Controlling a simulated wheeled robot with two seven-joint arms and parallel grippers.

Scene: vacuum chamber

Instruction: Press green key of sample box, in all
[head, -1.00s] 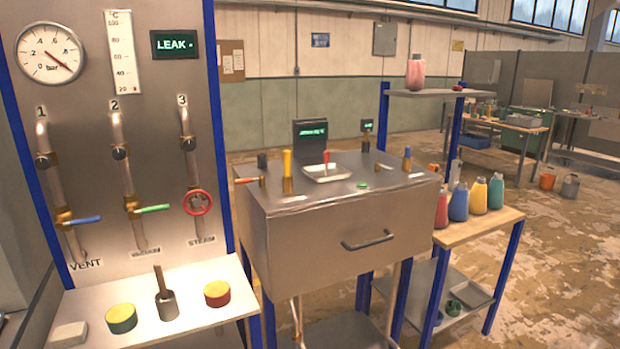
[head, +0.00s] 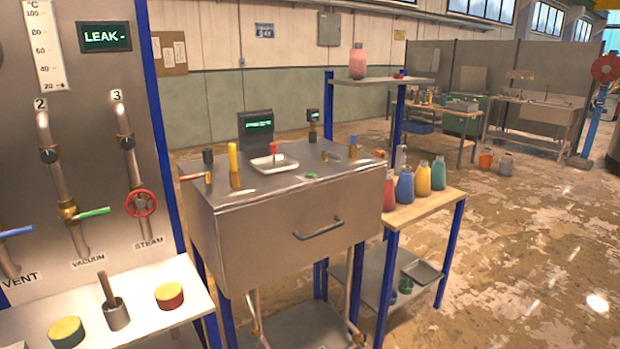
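The sample box is likely the steel cabinet (head: 270,235) in the middle of the head view, with a bar handle (head: 318,229) on its front. A small green key (head: 309,176) lies flat on its top, near the front edge at the right. A white tray (head: 262,165) with a red-topped piece sits behind it to the left. A yellow-topped post (head: 233,160) and a black-topped post (head: 208,164) stand at the left. A small display (head: 258,124) with unreadable green text stands at the back. Neither of my grippers is in view.
A panel with pipes, valves and a LEAK display (head: 104,37) stands at the left, above a shelf with two round tins and a metal cup (head: 116,313). Coloured bottles (head: 421,179) stand on a wooden-topped table at right. The floor further right is open.

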